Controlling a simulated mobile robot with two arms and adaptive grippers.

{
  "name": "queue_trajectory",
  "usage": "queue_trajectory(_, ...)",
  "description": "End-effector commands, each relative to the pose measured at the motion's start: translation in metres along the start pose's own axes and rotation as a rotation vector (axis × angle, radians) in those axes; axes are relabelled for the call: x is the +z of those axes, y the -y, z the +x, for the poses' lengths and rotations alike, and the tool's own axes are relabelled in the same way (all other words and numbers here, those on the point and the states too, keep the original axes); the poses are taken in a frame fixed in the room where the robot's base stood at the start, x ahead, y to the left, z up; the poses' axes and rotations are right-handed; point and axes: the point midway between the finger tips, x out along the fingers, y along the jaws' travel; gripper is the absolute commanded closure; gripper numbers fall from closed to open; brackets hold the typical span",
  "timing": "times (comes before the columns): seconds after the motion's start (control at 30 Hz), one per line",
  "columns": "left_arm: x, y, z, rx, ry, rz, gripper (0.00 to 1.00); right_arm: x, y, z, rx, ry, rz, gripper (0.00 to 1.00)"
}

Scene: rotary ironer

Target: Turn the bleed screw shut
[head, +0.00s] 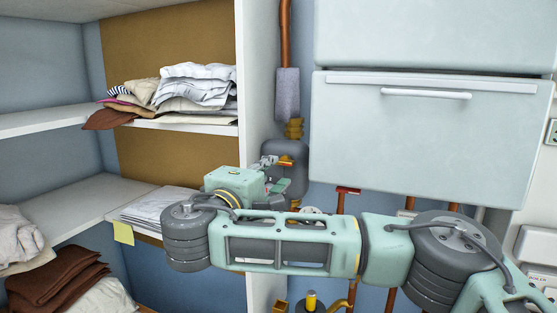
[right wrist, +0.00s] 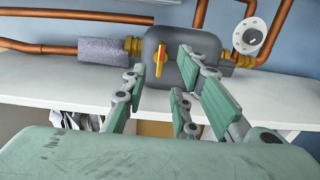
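The bleed screw, a small yellow-orange wing handle (right wrist: 160,60), sits on the front of a dark grey rounded vessel (right wrist: 187,45) in the right wrist view. In that view it stands roughly upright. My right gripper (right wrist: 163,78) is open, its green-padded fingers to the left and right of the handle, with nothing held between them. I cannot tell how near the fingertips are to the handle. In the head view the vessel (head: 284,150) is partly hidden behind my right gripper (head: 274,167). My left gripper is not in view.
Copper pipes (right wrist: 60,47) and a white round gauge (right wrist: 249,35) flank the vessel. A white cabinet (head: 430,130) hangs to the right. White shelves (head: 190,128) with folded cloth (head: 195,88) stand to the left. A white panel edge (head: 257,80) runs close beside the vessel.

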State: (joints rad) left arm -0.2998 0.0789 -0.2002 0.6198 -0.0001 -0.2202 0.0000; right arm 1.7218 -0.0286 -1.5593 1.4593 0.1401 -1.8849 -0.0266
Motion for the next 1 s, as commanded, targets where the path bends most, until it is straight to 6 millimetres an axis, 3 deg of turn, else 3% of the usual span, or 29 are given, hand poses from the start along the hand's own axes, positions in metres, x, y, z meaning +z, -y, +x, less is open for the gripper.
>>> queue_trajectory(0.03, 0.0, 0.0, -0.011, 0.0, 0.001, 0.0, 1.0, 0.001, -0.006, 0.01, -0.001, 0.004, -0.002, 0.73)
queue_trajectory(0.3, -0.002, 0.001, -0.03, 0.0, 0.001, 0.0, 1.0, 0.0, -0.003, 0.045, -0.001, 0.002, 0.001, 0.73)
queue_trajectory(0.67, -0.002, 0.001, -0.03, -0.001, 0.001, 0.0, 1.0, 0.0, 0.0, 0.051, -0.001, -0.001, 0.001, 0.73)
queue_trajectory(1.0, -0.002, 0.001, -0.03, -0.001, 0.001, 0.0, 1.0, 0.0, 0.0, 0.05, -0.002, -0.001, 0.001, 1.0)
